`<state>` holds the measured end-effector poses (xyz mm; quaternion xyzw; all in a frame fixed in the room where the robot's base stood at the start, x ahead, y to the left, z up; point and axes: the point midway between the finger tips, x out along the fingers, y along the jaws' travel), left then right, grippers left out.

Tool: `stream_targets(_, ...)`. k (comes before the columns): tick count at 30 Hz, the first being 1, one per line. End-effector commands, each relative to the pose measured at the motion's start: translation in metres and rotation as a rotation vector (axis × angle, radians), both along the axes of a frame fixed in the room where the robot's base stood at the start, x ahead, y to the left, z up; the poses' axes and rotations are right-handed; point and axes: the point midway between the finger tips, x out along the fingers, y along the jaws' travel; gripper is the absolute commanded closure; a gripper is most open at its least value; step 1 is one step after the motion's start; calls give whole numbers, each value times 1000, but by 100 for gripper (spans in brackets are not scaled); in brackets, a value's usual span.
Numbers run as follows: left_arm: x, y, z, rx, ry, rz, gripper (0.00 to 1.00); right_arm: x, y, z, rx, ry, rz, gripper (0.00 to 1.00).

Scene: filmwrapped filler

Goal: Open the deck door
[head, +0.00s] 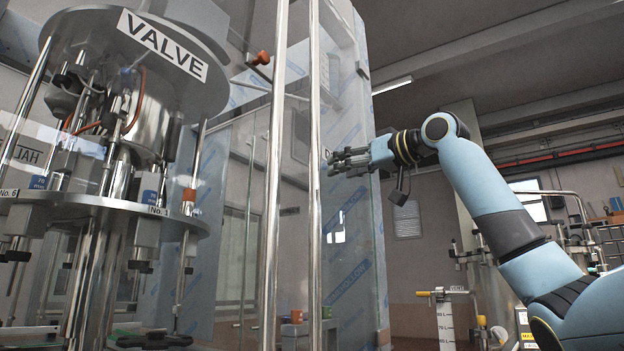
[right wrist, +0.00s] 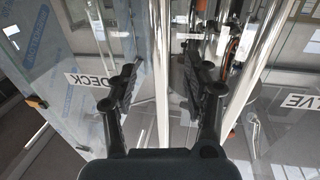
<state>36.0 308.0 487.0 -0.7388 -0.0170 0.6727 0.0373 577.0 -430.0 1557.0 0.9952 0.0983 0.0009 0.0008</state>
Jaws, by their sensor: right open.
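The deck door is a clear panel (head: 350,235) with blue printed film, in the middle of the head view. In the right wrist view the panel (right wrist: 40,45) carries a DECK label (right wrist: 92,80). Two long upright chrome bars stand at the panels: the right bar (head: 315,215) and the left bar (head: 274,200). My right gripper (head: 334,161) is open, its fingertips just right of the right bar. In the right wrist view one chrome bar (right wrist: 160,85) shows between the spread fingers (right wrist: 160,72); I cannot tell whether they touch it. My left gripper is out of view.
A filling machine with a round top and a VALVE label (head: 162,45) stands behind clear panels at the left. An orange knob (head: 262,57) sits high near the left bar. A scaled stand (head: 445,320) and a workbench area are at the lower right.

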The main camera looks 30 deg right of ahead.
Motion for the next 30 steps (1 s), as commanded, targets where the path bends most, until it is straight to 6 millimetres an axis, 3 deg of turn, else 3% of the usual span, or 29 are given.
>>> stream_targets(9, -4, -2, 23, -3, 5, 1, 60, 62, 14, 2, 6, 2, 4, 50)
stream_targets(15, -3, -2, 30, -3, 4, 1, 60, 87, 18, 1, 4, 2, 1, 50)
stream_targets(26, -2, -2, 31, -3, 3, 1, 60, 94, 19, -1, 1, 1, 0, 50)
stream_targets(30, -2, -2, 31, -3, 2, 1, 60, 93, 19, -1, 1, 1, 0, 68)
